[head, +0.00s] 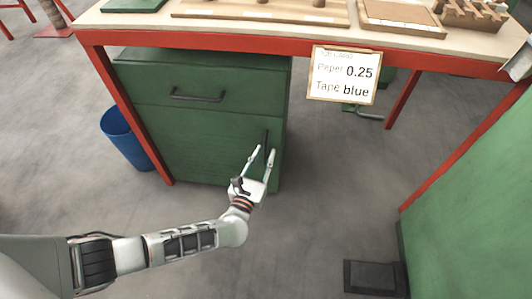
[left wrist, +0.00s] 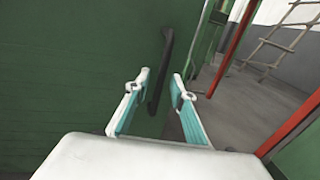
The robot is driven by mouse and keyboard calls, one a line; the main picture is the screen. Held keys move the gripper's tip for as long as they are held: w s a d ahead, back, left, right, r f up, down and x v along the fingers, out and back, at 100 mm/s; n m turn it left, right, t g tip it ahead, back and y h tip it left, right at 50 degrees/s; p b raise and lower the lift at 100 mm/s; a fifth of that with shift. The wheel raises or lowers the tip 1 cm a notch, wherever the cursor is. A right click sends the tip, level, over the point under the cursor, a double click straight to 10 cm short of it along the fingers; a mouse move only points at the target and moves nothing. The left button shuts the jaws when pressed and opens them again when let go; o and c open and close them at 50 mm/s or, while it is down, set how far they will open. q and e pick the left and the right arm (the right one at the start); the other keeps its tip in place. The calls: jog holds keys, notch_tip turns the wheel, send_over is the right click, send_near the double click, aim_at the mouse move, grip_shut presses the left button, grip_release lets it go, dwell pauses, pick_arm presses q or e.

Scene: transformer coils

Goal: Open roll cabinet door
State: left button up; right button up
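The green roll cabinet (head: 205,95) stands under the red-framed workbench. It has a drawer with a horizontal dark handle (head: 197,96) above a door (head: 200,150). The door looks closed. The door's dark vertical handle (head: 265,141) is near its right edge; it also shows in the left wrist view (left wrist: 160,70). My left gripper (head: 262,150) is open in front of the door's right side. In the left wrist view its two fingers (left wrist: 158,90) are apart, with the handle seen between them. I cannot tell whether they touch it. My right gripper is not in view.
The workbench (head: 290,36) carries wooden boards, and a sign (head: 344,75) hangs from its front edge. A blue bin (head: 126,138) stands left of the cabinet. A green panel (head: 475,190) is at the right. The floor in front of the cabinet is mostly clear.

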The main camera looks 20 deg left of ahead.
pick_arm(q)
jog(key=shift+w, duration=0.7)
grip_shut()
jog(key=shift+s, duration=0.1)
